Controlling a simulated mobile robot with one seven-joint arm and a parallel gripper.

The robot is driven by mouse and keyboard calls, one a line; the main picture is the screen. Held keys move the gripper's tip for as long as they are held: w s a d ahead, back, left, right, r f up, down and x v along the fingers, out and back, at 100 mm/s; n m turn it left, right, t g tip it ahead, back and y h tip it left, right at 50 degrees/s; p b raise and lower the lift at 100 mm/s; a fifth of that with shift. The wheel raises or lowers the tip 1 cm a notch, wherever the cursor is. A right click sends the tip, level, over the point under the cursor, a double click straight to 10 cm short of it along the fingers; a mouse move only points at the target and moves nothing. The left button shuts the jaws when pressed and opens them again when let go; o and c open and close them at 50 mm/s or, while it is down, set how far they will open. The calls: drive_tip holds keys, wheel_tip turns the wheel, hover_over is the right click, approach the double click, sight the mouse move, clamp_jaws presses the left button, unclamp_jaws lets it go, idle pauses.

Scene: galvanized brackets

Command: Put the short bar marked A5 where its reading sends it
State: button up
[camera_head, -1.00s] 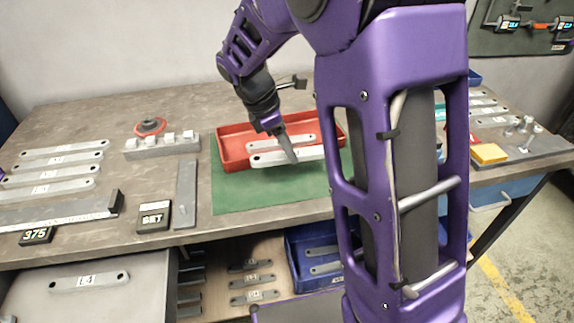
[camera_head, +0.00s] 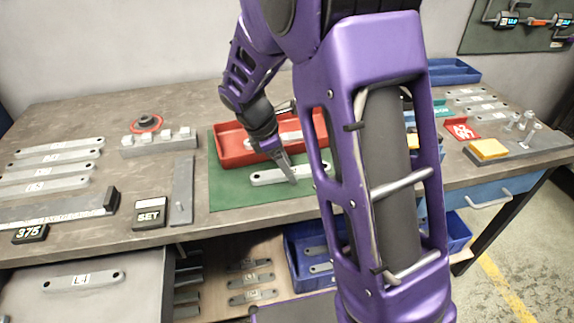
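My gripper (camera_head: 291,172) reaches down from the upper left. Its fingers are closed across a light grey bar (camera_head: 265,178) with a hole near its end. The bar is over the green mat (camera_head: 235,195), in front of the red tray (camera_head: 230,155). I cannot tell whether it touches the mat. Its marking is hidden or too small to read, so I cannot confirm A5. Another grey bar (camera_head: 290,136) lies in the red tray, partly behind my gripper.
Several long bars (camera_head: 55,159) lie at the left. A gauge with a 375 display (camera_head: 30,233), a SET block (camera_head: 150,213) and a notched fixture (camera_head: 158,143) stand left of the mat. Blue bins (camera_head: 300,240) sit below. My arm hides the middle right; beyond it is a yellow block (camera_head: 488,149).

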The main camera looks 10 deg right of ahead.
drive_tip(key=shift+r, duration=0.1)
drive_tip(key=p+v, duration=0.2)
drive_tip(key=v, duration=1)
drive_tip(key=shift+r, duration=0.1)
